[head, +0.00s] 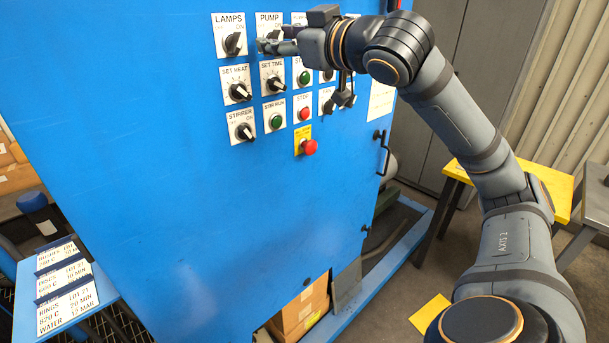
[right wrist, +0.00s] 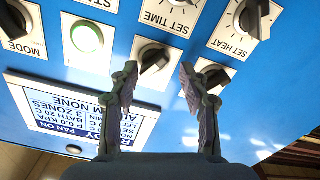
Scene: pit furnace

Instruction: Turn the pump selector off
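The pump selector is a black knob on a white plate marked PUMP (head: 269,19), with ON at its upper right. In the head view my right gripper (head: 268,46) covers the knob. In the right wrist view, which is upside down, the pump knob (right wrist: 153,59) shows between the spread fingers of my right gripper (right wrist: 156,72). Its bar is tilted, and its pointer appears to be on the ON side. I see gaps beside the knob; contact cannot be told. My left gripper is not in view.
The LAMPS knob (head: 233,42) is close left. SET TIME (head: 274,83) and SET HEAT (head: 239,91) are below. A green lamp (right wrist: 87,37) and a display (right wrist: 85,110) are also near the gripper. A red stop button (head: 309,147) sits lower on the blue panel (head: 200,220).

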